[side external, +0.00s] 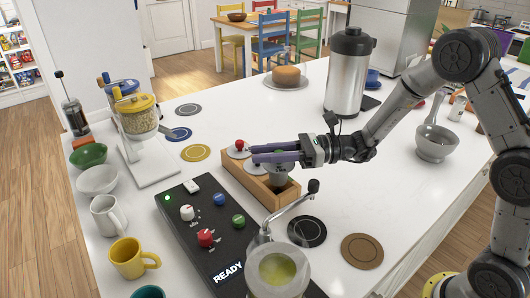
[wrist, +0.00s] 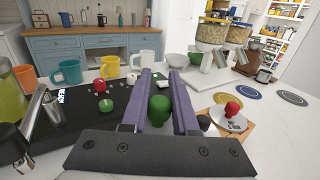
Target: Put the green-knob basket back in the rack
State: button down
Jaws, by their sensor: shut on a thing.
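My gripper (side external: 254,154) has purple fingers, and it also shows in the wrist view (wrist: 160,76). It is shut on the green knob (wrist: 159,108) of a basket. The basket's grey body (side external: 278,175) hangs below the fingers at the right part of the wooden rack (side external: 262,189). I cannot tell whether it sits in its hole or is held just above it. A red-knob basket (side external: 239,147) stands in the rack's far left end; its red knob (wrist: 232,108) shows right of my fingers. The rack's middle is partly hidden by my gripper.
A black console (side external: 206,236) with several coloured knobs lies left of the rack. A hand-crank grinder (side external: 277,268) stands close in front. Black (side external: 308,231) and brown (side external: 362,250) round mats lie to the right. A steel urn (side external: 346,80) stands behind.

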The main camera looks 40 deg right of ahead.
jog(key=shift+f, duration=2.45)
dwell(1.1)
jog(key=c, duration=0.6)
grip_release()
jog(key=v, duration=1.3)
jog(key=shift+s+d, duration=0.2)
jog(key=shift+d, duration=0.15)
